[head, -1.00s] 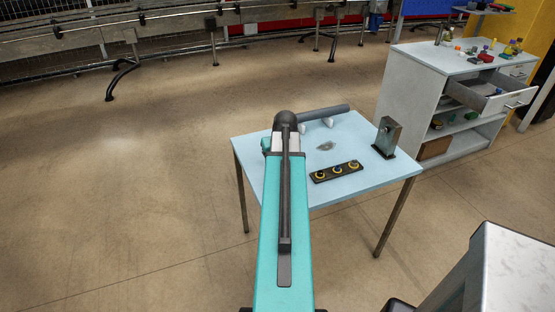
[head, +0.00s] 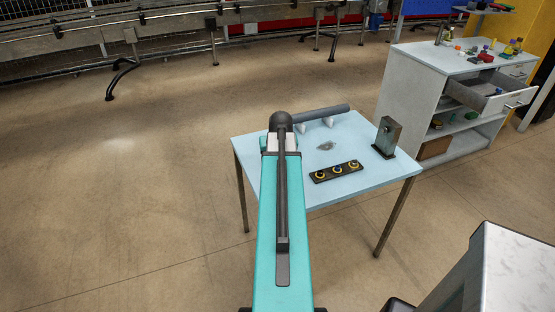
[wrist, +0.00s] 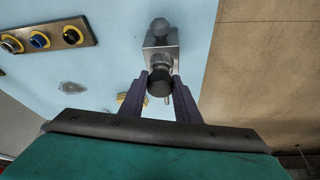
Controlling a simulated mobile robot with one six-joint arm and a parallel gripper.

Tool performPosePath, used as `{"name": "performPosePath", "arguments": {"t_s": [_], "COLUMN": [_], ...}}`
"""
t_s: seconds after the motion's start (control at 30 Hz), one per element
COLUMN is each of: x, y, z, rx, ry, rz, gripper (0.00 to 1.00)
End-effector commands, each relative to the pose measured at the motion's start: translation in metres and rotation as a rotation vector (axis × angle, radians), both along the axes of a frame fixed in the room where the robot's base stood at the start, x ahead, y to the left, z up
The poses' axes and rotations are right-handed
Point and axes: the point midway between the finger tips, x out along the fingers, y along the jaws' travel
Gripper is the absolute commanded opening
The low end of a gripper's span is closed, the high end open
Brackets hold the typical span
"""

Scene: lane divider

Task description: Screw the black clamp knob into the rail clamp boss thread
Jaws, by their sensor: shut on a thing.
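My gripper (wrist: 161,93) is in the wrist view, with its two dark fingers closed on the sides of the round black clamp knob (wrist: 160,83). Beyond the knob is the rail clamp, a grey metal block (wrist: 159,41) with a round boss facing the knob and a grey ball-shaped part on its far side. The knob overlaps the boss in this view; I cannot tell whether its thread is engaged.
On the light blue table (head: 290,188) lie a black strip with yellow rings (head: 337,172), a grey cylinder (head: 322,114) on white supports and a grey patch (head: 326,146). A dark metal block (head: 387,138) stands at the right. A cabinet (head: 420,80) with an open drawer is beyond.

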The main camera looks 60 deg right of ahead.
Motion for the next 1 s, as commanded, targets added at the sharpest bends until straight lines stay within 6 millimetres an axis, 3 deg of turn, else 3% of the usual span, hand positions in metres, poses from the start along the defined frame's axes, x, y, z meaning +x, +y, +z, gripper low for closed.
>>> {"name": "performPosePath", "arguments": {"t_s": [1.0], "x": [-0.0014], "y": [-0.0024], "z": [0.0002], "rx": [-0.006], "ry": [0.003], "rz": [-0.257], "gripper": [0.17]}}
